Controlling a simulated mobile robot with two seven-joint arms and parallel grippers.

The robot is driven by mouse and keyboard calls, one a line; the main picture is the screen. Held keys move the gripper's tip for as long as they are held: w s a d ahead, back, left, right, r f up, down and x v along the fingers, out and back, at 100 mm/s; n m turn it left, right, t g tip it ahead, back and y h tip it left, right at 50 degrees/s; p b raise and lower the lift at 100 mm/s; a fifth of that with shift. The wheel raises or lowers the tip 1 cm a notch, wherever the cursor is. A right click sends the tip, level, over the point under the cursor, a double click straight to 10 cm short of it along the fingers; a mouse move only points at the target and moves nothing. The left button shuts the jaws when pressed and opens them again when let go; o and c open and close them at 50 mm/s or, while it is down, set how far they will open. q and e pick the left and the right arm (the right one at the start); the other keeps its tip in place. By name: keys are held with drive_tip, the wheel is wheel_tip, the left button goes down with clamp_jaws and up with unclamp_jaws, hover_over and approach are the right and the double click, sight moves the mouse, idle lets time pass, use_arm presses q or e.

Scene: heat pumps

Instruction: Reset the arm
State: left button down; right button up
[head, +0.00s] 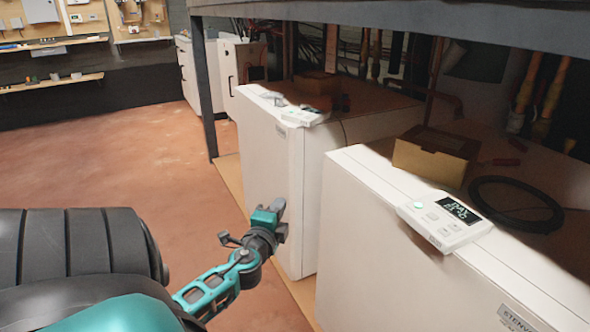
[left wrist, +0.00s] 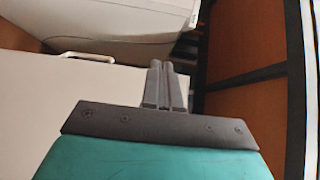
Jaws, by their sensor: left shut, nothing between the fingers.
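My left arm comes in from the lower left in the head view. My left gripper (head: 281,209) is in front of the nearer gap between two white heat pumps, above the floor. In the left wrist view the left gripper (left wrist: 165,68) shows its two fingers side by side, closed, with nothing between them. A white unit fills much of that view behind the fingers. My right gripper is not in either view.
The nearer heat pump (head: 400,265) carries a controller with a lit display (head: 446,220), a cardboard box (head: 436,155) and a black cable coil (head: 515,203). The farther heat pump (head: 268,165) has another controller (head: 304,116). A dark post (head: 203,90) stands behind. The floor (head: 120,155) at left is clear.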

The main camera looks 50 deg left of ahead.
use_arm(q)
drive_tip(key=shift+s+a, duration=0.1)
drive_tip(key=shift+s, duration=0.5)
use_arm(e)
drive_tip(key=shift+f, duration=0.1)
